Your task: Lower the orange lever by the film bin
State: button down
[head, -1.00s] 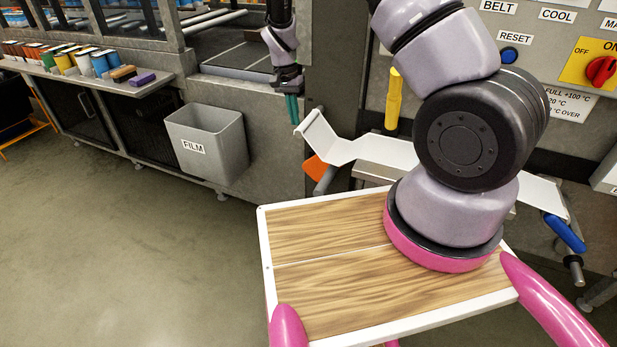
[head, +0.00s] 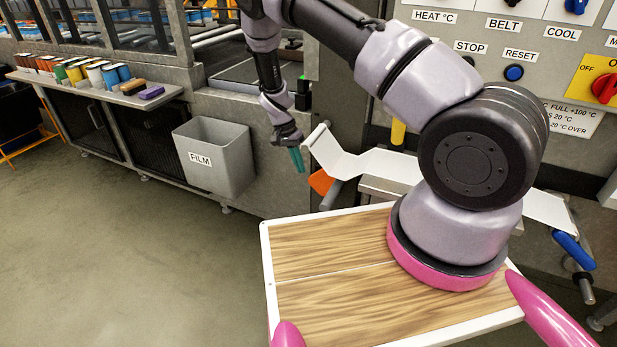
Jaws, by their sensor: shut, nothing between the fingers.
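The orange lever (head: 320,182) shows its flat orange end behind the far edge of my wooden deck, below the left end of a white bent plate. A grey rod runs down beside it. The grey film bin (head: 222,158), labelled FILM, hangs on the machine front to the left of the lever. My gripper (head: 297,160) is shut and empty, its teal fingers pointing down. In the picture it is between the bin and the lever, above and slightly left of the orange end. The gap in depth between them is hard to tell.
The white bent plate (head: 365,165) runs right behind my arm to a blue lever (head: 573,250). A yellow handle (head: 398,132) hangs above it. A control panel (head: 480,48) stands behind. A shelf (head: 150,97) holds small coloured items. The floor at left is clear.

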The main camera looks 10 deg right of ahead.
jog(key=s+d+f, duration=0.4)
jog(key=d+f, duration=0.1)
jog(key=f, duration=0.3)
jog(key=shift+d+f, duration=0.25)
jog(key=shift+f, duration=0.15)
jog(key=shift+s+d+f, duration=0.1)
jog(key=shift+d, duration=0.05)
